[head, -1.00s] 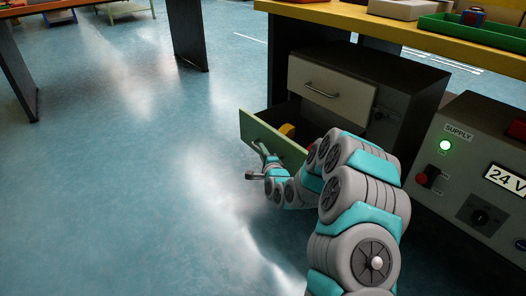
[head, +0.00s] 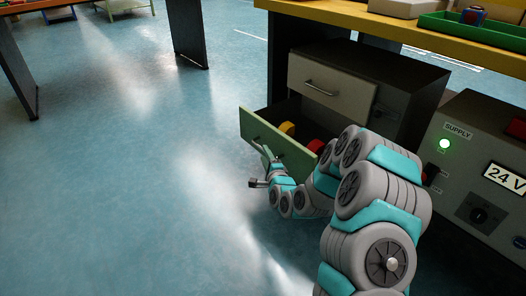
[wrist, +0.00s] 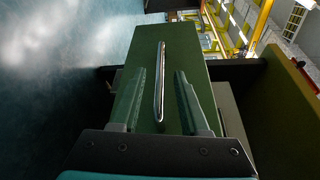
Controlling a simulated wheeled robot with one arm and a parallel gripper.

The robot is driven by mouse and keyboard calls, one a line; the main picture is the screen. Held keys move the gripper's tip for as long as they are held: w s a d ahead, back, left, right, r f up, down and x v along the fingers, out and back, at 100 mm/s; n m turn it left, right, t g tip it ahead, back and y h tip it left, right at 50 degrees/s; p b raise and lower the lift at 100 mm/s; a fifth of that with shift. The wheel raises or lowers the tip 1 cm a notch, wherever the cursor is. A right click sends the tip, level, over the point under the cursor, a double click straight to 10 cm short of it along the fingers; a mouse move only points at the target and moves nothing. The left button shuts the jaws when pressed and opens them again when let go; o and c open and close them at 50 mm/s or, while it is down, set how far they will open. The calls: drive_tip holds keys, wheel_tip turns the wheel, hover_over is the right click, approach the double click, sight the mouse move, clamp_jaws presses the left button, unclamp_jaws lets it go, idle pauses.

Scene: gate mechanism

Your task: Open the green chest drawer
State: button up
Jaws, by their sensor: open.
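The green drawer (head: 272,138) is the lower drawer of a dark chest (head: 415,85). It stands pulled out, with its front well forward of the chest. In the wrist view the green front (wrist: 200,60) fills the middle, with its bar handle (wrist: 160,62) running up the picture. My gripper (head: 259,168) is open beside the drawer front. In the wrist view its two fingers (wrist: 160,78) appear on either side of the handle, apart from each other. I cannot tell whether they touch it. A yellow thing (head: 287,128) and a red thing (head: 316,146) lie inside the drawer.
The cream upper drawer (head: 330,90) is shut. A grey supply box (head: 460,185) with a lit green lamp stands right of the chest. A yellow-edged bench top (head: 400,30) overhangs it. The blue floor (head: 130,190) at left is clear.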

drive_tip(key=shift+v, duration=1.45)
